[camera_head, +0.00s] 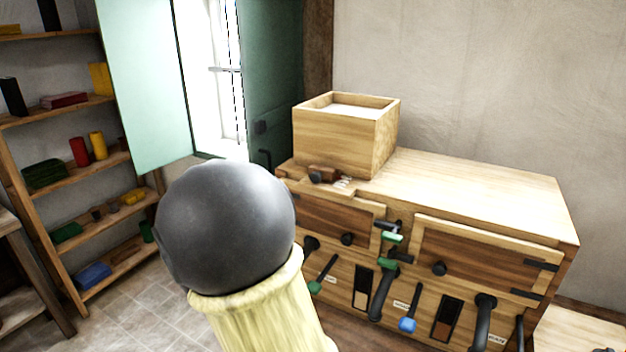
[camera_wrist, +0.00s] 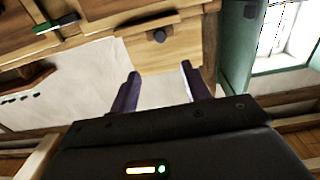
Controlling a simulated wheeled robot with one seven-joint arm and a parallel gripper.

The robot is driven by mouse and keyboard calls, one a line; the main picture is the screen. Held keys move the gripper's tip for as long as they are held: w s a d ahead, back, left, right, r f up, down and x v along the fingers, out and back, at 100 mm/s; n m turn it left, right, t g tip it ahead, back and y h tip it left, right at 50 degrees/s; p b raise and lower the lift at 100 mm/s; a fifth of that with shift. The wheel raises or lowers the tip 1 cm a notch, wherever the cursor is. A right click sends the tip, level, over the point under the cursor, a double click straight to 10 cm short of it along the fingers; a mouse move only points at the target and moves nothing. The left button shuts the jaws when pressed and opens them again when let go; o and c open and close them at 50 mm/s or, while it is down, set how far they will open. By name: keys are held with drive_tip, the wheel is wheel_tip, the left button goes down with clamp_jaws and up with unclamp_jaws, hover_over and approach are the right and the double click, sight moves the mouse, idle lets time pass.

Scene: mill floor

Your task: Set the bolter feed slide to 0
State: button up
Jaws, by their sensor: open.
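The bolter looks to be the long wooden cabinet (camera_head: 500,190) at the right of the head view. Its front has a green-handled lever (camera_head: 322,274), a blue-handled lever (camera_head: 408,318), and dark upright slots (camera_head: 362,287) and (camera_head: 446,318). Small labels sit beside them, too small to read, so I cannot tell which part is the feed slide. My gripper (camera_wrist: 160,88) is open and empty in the wrist view, its fingers pointing toward the cabinet front with a dark knob (camera_wrist: 159,36). A green handle (camera_wrist: 56,23) shows at upper left there. My arm hides the gripper in the head view.
An open-topped wooden box (camera_head: 345,140) stands on the cabinet's left end. Dark curved handles (camera_head: 484,322) jut from its front. A shelf (camera_head: 75,180) with coloured goods stands at left, beside a green-shuttered window (camera_head: 228,75). Stone floor (camera_head: 135,300) lies between.

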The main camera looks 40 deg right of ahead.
sight(314, 178)
drive_tip(key=p+x, duration=0.3)
drive_tip(key=x, duration=1.4)
drive_tip(key=shift+w+p, duration=0.15)
drive_tip(key=shift+p, duration=0.25)
clamp_jaws()
